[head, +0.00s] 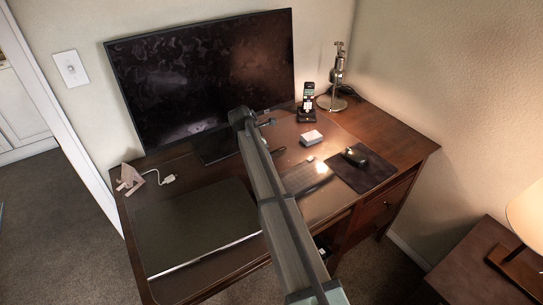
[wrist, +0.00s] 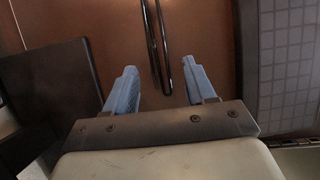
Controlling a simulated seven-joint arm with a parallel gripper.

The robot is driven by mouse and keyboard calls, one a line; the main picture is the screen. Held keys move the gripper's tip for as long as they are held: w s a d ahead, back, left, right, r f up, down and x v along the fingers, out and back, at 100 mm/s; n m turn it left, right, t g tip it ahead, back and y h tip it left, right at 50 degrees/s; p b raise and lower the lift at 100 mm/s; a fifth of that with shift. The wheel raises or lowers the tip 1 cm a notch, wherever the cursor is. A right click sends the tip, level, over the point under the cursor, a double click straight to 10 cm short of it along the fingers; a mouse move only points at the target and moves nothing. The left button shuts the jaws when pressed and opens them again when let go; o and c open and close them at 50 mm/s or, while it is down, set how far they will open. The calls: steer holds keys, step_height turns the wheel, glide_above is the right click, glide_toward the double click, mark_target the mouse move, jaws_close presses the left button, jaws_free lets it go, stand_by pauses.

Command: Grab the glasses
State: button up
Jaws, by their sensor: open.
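The glasses appear in the wrist view as a thin, dark, shiny folded shape (wrist: 157,42) lying on the brown desk top, running from the top edge down between my fingers. My gripper (wrist: 159,66) is open, with one blue finger on each side of their near end. I cannot tell how far above the desk the fingertips are. In the head view my arm crosses the desk and hides most of this spot; a small dark piece, perhaps the glasses (head: 278,150), shows just right of the arm.
A keyboard (wrist: 288,60) lies right of the gripper, and the dark monitor stand (wrist: 55,75) is at left. In the head view a monitor (head: 200,75), closed laptop (head: 190,228), white box (head: 311,138), mouse (head: 354,156) on a black pad, phone (head: 307,103) and desk lamp (head: 337,75) surround it.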

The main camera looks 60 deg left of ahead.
steer(key=shift+w+f, duration=0.3)
steer(key=shift+f, duration=0.35)
jaws_close()
